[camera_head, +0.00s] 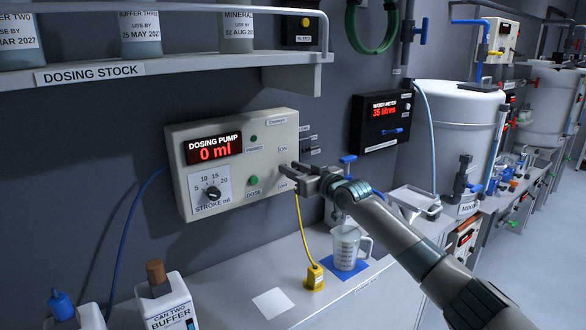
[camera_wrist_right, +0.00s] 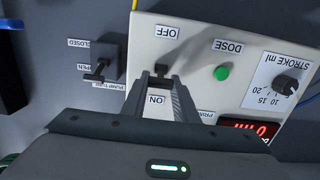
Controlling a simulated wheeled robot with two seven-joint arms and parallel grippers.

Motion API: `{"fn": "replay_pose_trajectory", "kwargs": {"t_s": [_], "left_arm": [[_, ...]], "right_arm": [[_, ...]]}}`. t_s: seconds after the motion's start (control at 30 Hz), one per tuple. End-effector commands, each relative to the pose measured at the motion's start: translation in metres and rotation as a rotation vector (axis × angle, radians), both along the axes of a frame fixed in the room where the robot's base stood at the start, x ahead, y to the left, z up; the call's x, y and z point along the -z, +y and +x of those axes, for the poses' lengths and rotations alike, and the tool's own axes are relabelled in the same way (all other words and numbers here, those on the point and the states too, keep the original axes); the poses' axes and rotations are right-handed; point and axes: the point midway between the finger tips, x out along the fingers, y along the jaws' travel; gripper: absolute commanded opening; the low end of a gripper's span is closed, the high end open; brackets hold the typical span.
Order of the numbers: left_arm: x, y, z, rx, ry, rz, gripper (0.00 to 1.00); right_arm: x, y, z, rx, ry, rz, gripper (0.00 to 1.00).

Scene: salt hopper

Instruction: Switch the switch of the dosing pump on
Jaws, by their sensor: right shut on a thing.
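The dosing pump (camera_head: 240,160) is a pale box on the wall with a red display reading 0 ml. Its black switch (camera_wrist_right: 162,70) sits between the ON and OFF labels at the box's right side. My right gripper (camera_head: 300,175) reaches in from the right, its fingers at the switch; it also shows in the wrist view (camera_wrist_right: 162,82), where the box appears upside down. It is shut on the switch. The fingers partly hide the lever, so I cannot tell which way it is set. My left gripper is not in view.
A valve handle (camera_wrist_right: 98,72) with OPEN and CLOSED labels is beside the box. Below, a measuring jug (camera_head: 346,248) stands on a blue mat (camera_head: 338,272), near a yellow plug (camera_head: 314,279). A shelf (camera_head: 180,68) is above.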

Motion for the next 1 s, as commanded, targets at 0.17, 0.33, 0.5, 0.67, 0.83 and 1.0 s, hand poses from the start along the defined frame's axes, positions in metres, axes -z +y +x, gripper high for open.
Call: {"fn": "replay_pose_trajectory", "kwargs": {"t_s": [0.17, 0.33, 0.5, 0.67, 0.83, 1.0], "left_arm": [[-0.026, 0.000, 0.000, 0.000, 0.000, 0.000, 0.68], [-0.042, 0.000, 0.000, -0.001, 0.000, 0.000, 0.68], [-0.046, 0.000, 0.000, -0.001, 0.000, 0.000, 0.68], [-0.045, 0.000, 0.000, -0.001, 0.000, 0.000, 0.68], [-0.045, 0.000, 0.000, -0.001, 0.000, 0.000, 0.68], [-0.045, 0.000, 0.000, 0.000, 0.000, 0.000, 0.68]], "right_arm": [[-0.015, 0.001, 0.002, 0.001, 0.099, -0.072, 0.04], [-0.018, 0.003, 0.004, 0.001, 0.199, -0.143, 0.04], [-0.015, 0.003, 0.005, 0.000, 0.246, -0.177, 0.04], [-0.014, 0.003, 0.005, 0.000, 0.247, -0.179, 0.04], [-0.014, 0.003, 0.005, 0.000, 0.246, -0.179, 0.38], [-0.014, 0.003, 0.005, 0.000, 0.246, -0.179, 0.45]]}}
